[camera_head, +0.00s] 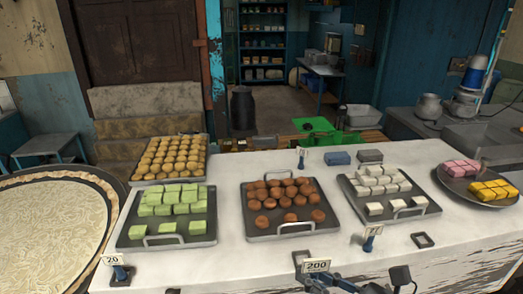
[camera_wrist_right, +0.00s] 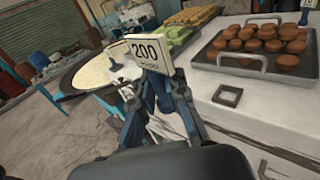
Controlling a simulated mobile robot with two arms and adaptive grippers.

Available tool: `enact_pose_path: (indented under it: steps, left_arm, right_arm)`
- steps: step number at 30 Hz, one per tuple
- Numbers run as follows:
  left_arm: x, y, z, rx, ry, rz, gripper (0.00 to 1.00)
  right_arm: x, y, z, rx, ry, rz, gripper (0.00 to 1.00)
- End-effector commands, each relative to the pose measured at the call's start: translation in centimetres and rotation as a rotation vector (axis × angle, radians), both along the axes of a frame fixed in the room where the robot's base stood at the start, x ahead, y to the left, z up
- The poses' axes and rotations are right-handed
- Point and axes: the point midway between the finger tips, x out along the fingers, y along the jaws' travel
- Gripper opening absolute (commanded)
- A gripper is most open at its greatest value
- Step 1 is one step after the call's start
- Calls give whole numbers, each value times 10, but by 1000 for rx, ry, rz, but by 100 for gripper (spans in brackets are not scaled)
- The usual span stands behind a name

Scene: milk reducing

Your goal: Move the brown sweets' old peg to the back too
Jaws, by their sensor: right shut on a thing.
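The white price peg marked 200 (camera_head: 316,265) is in my right gripper (camera_wrist_right: 160,105), above the counter's front edge, in front of the brown sweets. It also shows upright between the fingers in the right wrist view (camera_wrist_right: 149,53). The brown sweets (camera_head: 287,190) sit on a dark metal tray (camera_head: 258,230) with a handle at its front. An empty dark square holder (camera_wrist_right: 228,95) lies on the counter in front of that tray. Another peg (camera_head: 302,153) stands at the back, behind the brown sweets. My left gripper is not in view.
Trays of green sweets (camera_head: 175,200) and white sweets (camera_head: 385,183) flank the brown ones. Pegs marked 20 (camera_head: 120,271) and 77 (camera_head: 371,237) stand along the front. Blue (camera_head: 337,158) and grey (camera_head: 370,156) blocks lie at the back.

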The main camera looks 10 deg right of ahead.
Motion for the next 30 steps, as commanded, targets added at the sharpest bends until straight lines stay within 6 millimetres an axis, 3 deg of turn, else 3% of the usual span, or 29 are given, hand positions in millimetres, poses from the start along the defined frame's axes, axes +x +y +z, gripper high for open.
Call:
enact_pose_path:
  steps: [1, 6, 12, 16, 20, 23, 30]
  left_arm:
    - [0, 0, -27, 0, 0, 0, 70]
    - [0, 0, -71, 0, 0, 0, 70]
    - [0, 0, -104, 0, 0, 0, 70]
    - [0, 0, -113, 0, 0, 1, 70]
    - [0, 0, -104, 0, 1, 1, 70]
    - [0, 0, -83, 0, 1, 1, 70]
    - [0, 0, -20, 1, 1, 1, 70]
  right_arm:
    - [4, -6, -32, 6, 3, -28, 0]
    - [13, -29, -90, 8, 1, -124, 0]
    - [19, -51, -140, 0, 4, -213, 0]
    - [20, -59, -154, -4, 8, -244, 0]
    - [20, -59, -144, -6, 4, -240, 0]
    - [19, -50, -116, -4, -3, -206, 0]
    - [9, -17, -30, 1, -9, -73, 0]
